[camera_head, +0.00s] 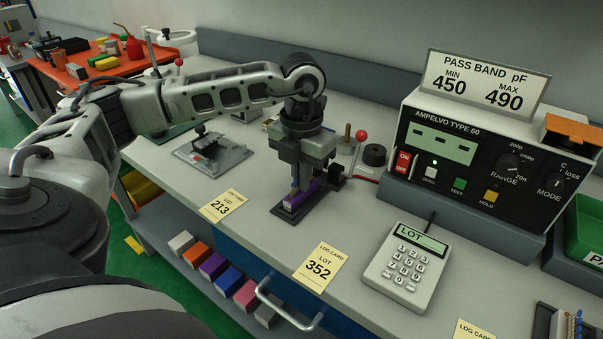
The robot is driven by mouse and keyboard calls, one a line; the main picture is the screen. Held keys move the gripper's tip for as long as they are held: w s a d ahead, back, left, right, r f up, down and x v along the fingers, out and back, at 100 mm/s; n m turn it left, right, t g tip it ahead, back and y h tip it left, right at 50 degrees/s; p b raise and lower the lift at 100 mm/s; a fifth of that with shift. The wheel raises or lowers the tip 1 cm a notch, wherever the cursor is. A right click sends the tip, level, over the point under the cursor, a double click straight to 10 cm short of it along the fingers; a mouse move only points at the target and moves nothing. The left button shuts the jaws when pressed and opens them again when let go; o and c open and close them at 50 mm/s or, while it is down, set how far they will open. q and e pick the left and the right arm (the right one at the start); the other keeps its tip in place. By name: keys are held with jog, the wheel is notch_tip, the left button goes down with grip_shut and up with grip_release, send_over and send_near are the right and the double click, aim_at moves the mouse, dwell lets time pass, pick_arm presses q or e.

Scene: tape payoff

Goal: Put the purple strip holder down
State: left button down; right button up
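The purple strip holder (299,199) is low over a dark base plate (285,212) on the bench, near the middle of the head view. My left gripper (301,189) points down from above, with its fingertips at the holder. The near finger lies against the purple body, and the gripper appears shut on it. The far finger is mostly hidden. The holder lies at a slant along the plate, and I cannot tell whether it touches the plate. My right gripper is out of view.
A keypad (407,267) and a test meter (474,158) stand to the right. Cards marked 213 (221,206) and 352 (320,267) lie near the bench's front edge. A grey fixture (211,155) is left; a red-knobbed post (360,136) and black roll (374,155) stand behind.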

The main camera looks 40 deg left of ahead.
pick_arm(q)
jog(key=shift+f, duration=0.1)
jog(key=shift+f, duration=0.15)
jog(key=c, duration=1.6)
grip_release()
jog(key=shift+c, duration=0.2)
notch_tip(320, 180, up, 12)
jog(key=shift+r, duration=0.25)
